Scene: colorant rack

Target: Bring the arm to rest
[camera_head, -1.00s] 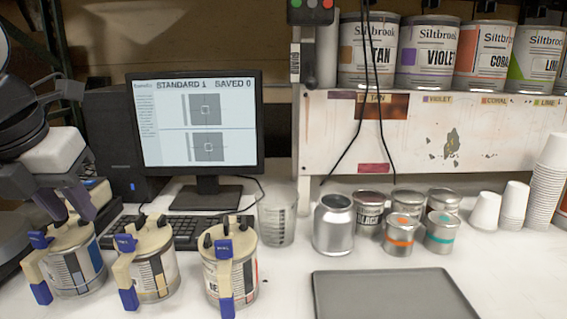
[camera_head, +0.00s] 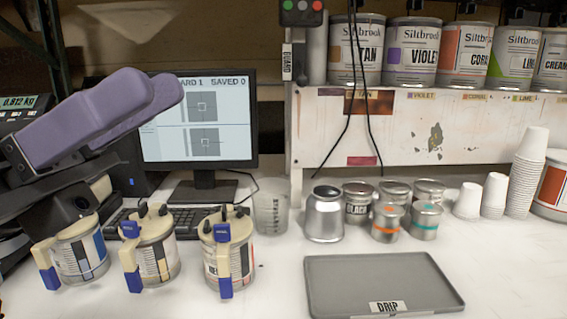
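My gripper (camera_head: 160,92) is raised at the left of the head view, in front of the dark computer tower and the monitor's left edge. Its two long purple fingers point up and to the right. They overlap from this angle, so the gap between them is hidden. No object shows at the fingertips. My arm comes in from the left edge, and the gripper is above the lidded cans, apart from them.
Several cream-lidded cans with blue-ended clamps, one of them here (camera_head: 152,252), stand below my gripper. The monitor (camera_head: 207,120) is behind it. A grey drip tray (camera_head: 345,275), a silver can (camera_head: 324,215) and small tins stand right. The front counter between cans and tray is clear.

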